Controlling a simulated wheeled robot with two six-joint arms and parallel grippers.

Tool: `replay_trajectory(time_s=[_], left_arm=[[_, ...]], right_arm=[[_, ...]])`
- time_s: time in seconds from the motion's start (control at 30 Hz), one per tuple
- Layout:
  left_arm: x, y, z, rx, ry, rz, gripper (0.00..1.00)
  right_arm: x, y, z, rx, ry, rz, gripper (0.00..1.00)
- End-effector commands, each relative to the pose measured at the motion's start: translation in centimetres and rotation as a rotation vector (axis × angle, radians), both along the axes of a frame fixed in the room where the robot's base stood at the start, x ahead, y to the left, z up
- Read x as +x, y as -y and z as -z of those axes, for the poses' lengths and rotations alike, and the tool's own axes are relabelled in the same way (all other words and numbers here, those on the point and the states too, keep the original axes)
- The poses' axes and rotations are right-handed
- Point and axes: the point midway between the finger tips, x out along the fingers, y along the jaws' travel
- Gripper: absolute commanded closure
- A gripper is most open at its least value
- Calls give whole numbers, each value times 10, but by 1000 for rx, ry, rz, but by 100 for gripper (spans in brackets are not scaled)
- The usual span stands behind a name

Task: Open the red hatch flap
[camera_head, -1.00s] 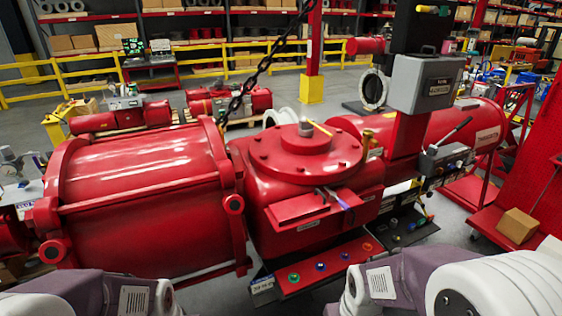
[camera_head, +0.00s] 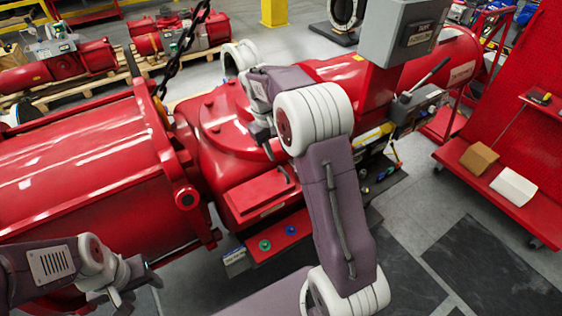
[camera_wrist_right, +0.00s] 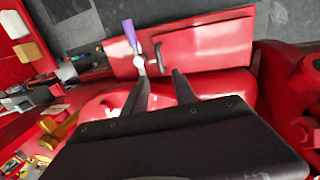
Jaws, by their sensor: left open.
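The red hatch flap (camera_head: 252,192) is a flat red panel on the front of the actuator's middle body; it looks closed, and a dark handle shows on it. My left gripper (camera_head: 143,280) is open and empty at the lower left.
A purple-handled item (camera_wrist_right: 130,35) lies by the flap's left part in the wrist view. A red cart (camera_head: 510,200) is at right. Floor is clear at lower right.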

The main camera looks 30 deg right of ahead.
Motion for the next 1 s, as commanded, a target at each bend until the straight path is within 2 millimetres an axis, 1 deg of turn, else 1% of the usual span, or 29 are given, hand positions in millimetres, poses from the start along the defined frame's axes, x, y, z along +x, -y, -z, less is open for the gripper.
replay_trajectory(time_s=[0.07, 0.3, 0.4, 0.53, 0.77, 0.8, 0.87, 0.9, 0.93, 1.0], left_arm=[[0, 0, -3, 0, 0, 0, 49], [0, 0, -17, 0, 1, 0, 49], [0, 0, -21, 0, 1, 0, 49], [0, 0, -23, 0, 1, 0, 49], [0, 0, -22, 0, 1, 0, 49], [0, 0, -22, 0, 0, 0, 49], [0, 0, -22, 0, 0, 0, 49], [0, 0, -22, 0, 0, 0, 49], [0, 0, -22, 0, 0, 0, 49], [0, 0, -22, 0, 0, 0, 49]], right_arm=[[-1, 2, 9, 1, -4, 1, 67], [-1, 11, 57, 2, -5, 1, 67], [0, 14, 72, 2, -2, 1, 67], [1, 16, 84, 2, 1, 1, 67], [1, 16, 87, 2, 3, 0, 67], [1, 16, 87, 2, 3, 0, 70], [1, 16, 87, 2, 3, 0, 87], [1, 16, 87, 2, 3, 0, 98], [1, 16, 87, 2, 3, 0, 100], [1, 16, 87, 2, 3, 0, 100]])
